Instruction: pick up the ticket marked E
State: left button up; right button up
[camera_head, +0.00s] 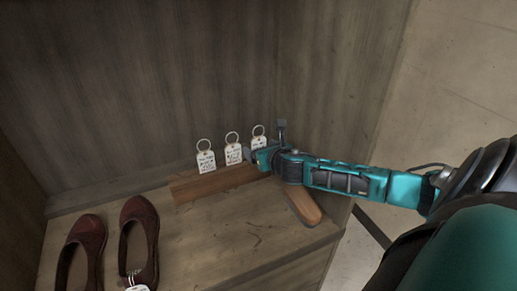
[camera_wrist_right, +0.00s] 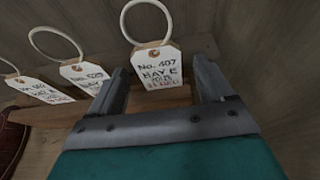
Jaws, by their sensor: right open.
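Three white paper tickets with ring loops stand in a row on a wooden strip: left (camera_head: 206,162), middle (camera_head: 233,154) and right (camera_head: 258,141). In the right wrist view the nearest ticket (camera_wrist_right: 156,70) reads "No. 407" and a second line ending in E. The middle ticket (camera_wrist_right: 84,75) and left ticket (camera_wrist_right: 40,90) are too small to read surely. My right gripper (camera_head: 259,157) is at the right ticket and partly covers it. In the wrist view its open fingers (camera_wrist_right: 162,76) lie either side of that ticket; contact cannot be told. My left gripper is out of view.
The wooden strip (camera_head: 222,184) lies on a wooden shelf (camera_head: 215,235) in a corner. A back wall (camera_head: 150,80) and right side panel (camera_head: 335,70) rise close by. Dark red shoes (camera_head: 141,231) stand front left, one tagged. A brown wooden piece (camera_head: 304,206) lies below my right forearm.

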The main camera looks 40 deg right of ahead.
jog(key=shift+x, duration=1.3)
jog(key=c, duration=1)
jog(key=shift+c, duration=0.2)
jog(key=shift+r, duration=0.15)
